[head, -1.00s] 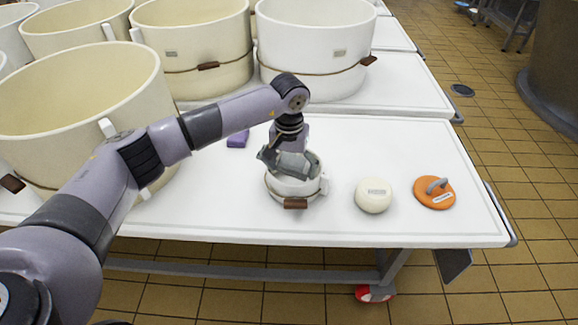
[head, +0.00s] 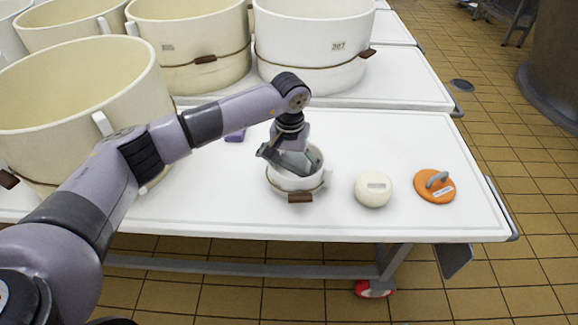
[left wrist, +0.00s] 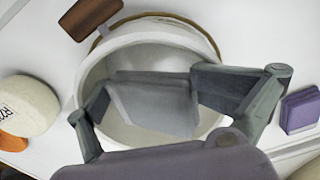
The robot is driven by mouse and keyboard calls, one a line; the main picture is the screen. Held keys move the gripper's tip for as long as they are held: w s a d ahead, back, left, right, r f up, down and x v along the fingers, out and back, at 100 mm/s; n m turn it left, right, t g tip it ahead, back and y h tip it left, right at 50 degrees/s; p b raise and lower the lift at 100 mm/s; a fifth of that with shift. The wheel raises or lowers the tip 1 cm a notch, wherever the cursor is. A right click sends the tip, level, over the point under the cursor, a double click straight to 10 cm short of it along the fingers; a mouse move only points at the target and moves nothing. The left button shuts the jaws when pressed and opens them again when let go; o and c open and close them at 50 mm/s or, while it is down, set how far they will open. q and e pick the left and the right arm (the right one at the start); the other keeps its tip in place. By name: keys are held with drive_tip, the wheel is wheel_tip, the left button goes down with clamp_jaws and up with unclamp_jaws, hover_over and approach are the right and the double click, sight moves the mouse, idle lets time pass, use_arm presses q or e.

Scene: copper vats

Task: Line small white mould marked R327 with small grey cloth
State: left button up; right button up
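The small white mould (head: 309,184) stands on the white table, with a brown tag on its front; it also shows in the left wrist view (left wrist: 206,42). I cannot read a marking on it. My left gripper (head: 287,158) points down into the mould's opening. The small grey cloth (left wrist: 155,106) spans between the left gripper's fingers (left wrist: 148,96), inside the mould's rim and tilted. The fingers appear to touch its two ends. The mould's floor is partly hidden. My right gripper is not in view.
A cream disc (head: 373,190) and an orange lid with a grey handle (head: 434,187) lie to the right of the mould. A purple block (head: 235,135) lies behind to the left. Large vats (head: 313,60) stand at the back and left.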

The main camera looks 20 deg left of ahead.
use_arm(q)
drive_tip(key=shift+o, duration=0.2)
drive_tip(key=shift+s+d, duration=0.2)
wheel_tip(320, 180, up, 12)
drive_tip(key=shift+a+r, duration=0.1)
drive_tip(key=shift+a, duration=0.05)
